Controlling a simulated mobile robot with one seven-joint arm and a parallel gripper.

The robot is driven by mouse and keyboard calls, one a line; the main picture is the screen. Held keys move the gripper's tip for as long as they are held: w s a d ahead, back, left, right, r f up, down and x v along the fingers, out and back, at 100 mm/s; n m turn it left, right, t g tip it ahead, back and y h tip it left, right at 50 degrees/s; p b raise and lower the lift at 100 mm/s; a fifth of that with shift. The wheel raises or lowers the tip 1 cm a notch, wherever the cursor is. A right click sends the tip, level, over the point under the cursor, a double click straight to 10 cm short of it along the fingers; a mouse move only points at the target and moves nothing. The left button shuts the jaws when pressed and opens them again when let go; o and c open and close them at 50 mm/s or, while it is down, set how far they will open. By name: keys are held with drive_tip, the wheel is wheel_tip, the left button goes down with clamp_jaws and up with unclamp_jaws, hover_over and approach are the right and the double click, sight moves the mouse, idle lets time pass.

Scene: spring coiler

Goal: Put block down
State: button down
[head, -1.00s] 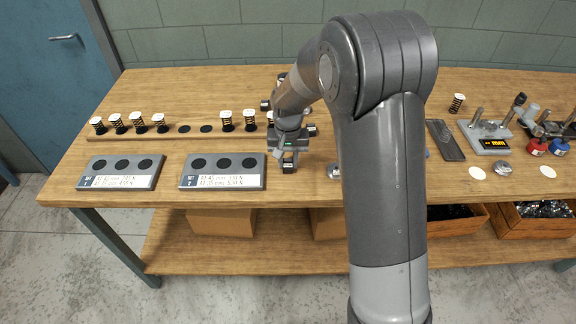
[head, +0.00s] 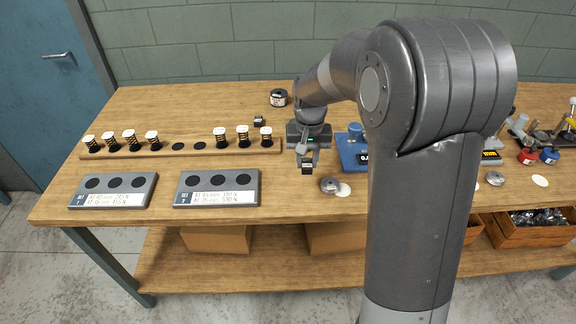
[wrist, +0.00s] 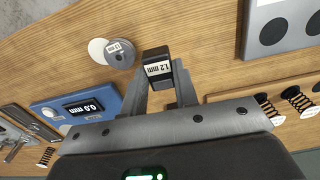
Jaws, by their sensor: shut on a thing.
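A small dark block with a white "1.2 mm" label (wrist: 157,68) is between the fingertips of my gripper (wrist: 160,80) in the wrist view. In the head view the block (head: 307,168) hangs at the lower end of my gripper (head: 307,155), over the front half of the wooden bench (head: 290,190). My gripper is shut on it. I cannot tell whether the block touches the bench top or is held just above it. Another small dark block (head: 258,120) with a pale face stands behind the spring rack.
A grey disc (head: 330,185) with a white round tag lies just right of the block. A blue gauge reading "0.0 mm" (wrist: 80,108) stands beyond it. A grey plate with dark circles (head: 217,188) and a spring rack (head: 170,150) are to the left. A dark spool (head: 278,97) stands behind.

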drive_tip(key=s+d+r, duration=0.1)
drive_tip(key=d+r, duration=0.1)
drive_tip(key=d, duration=0.2)
drive_tip(key=w+d, duration=0.8)
drive_tip(key=w, duration=0.4)
drive_tip(key=w+d, duration=0.9)
drive_tip(key=w, duration=0.4)
drive_tip(key=w+a+f, duration=0.2)
drive_tip(key=a, duration=0.1)
drive_tip(key=w+a+f, duration=0.2)
drive_tip(key=a, duration=0.1)
drive_tip(key=w+a+f, duration=0.2)
drive_tip(key=a, duration=0.1)
drive_tip(key=shift+a, duration=0.3)
drive_tip(key=shift+f, duration=2)
drive_tip(key=c, duration=1.1)
unclamp_jaws()
drive_tip(key=shift+f, duration=0.15)
